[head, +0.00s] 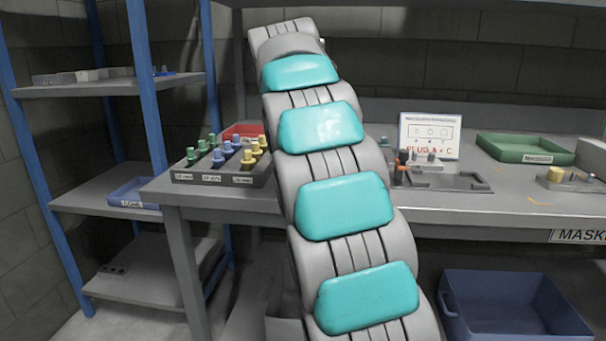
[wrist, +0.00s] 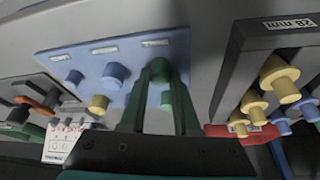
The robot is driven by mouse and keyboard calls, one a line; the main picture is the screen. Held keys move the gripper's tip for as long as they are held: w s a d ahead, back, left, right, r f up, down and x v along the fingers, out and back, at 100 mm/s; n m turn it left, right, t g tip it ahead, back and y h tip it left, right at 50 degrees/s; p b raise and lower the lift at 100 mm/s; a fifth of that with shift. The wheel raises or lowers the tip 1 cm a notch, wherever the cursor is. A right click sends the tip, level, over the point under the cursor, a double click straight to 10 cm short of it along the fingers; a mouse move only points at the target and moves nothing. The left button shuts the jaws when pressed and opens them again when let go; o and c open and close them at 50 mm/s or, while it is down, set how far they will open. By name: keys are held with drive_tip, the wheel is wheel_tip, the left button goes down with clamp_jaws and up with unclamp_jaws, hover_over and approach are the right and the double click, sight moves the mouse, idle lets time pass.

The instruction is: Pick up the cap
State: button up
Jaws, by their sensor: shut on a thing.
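My gripper (wrist: 160,75) is in the wrist view, with its two dark green fingers reaching up from the lower middle. It is shut on a small cap (wrist: 160,68) that looks green; the fingers hide most of it and it blends with them. Beyond it is a light blue board (wrist: 60,58) with blue pegs (wrist: 115,73) and a yellow peg (wrist: 97,103). I cannot tell whether the held cap touches the board. In the head view my own arm hides the gripper and the cap.
A dark rack (head: 190,178) of green, blue and yellow caps stands on the bench's left, with a red tray (head: 243,131) behind. A sign (head: 429,133), a dark fixture (head: 460,182) and a green tray (head: 525,149) are to the right. A blue bin (head: 510,300) is below.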

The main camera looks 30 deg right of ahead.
clamp_jaws()
drive_tip(key=shift+r, duration=0.2)
drive_tip(key=shift+r, duration=1.4)
drive_tip(key=shift+r, duration=0.1)
